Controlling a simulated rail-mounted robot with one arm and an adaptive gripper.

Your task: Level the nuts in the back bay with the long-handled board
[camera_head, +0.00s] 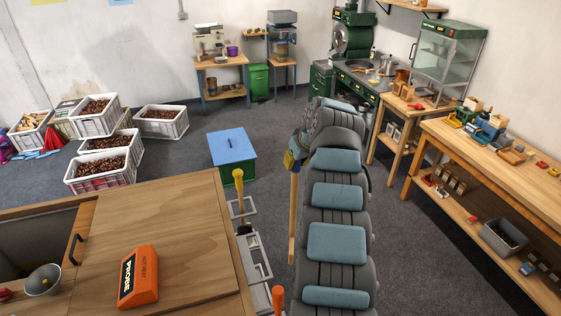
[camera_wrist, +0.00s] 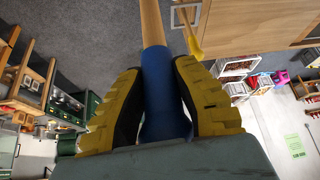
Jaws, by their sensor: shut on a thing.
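My gripper (camera_head: 295,158) is shut on the blue grip of a long wooden handle (camera_head: 293,222), which hangs down nearly upright beside my arm in the head view. In the wrist view my gripper (camera_wrist: 158,92) has its yellow-and-black fingers on both sides of the blue grip (camera_wrist: 162,95). The bare wooden shaft (camera_wrist: 152,22) runs out of the top of that view. No board shows at the handle's end. A wooden-topped bench (camera_head: 185,215) stands at the lower left in the head view, with a dark opening (camera_head: 38,240) at its left. I see no nuts in it.
An orange box marked PROBE (camera_head: 138,276) lies on the bench. A metal rack (camera_head: 254,255) with a yellow-handled tool (camera_head: 239,188) is on its right side. White crates of chestnuts (camera_head: 100,176) stand at the back left. A blue-topped green box (camera_head: 231,152) is on the floor. A worktable (camera_head: 510,165) is right.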

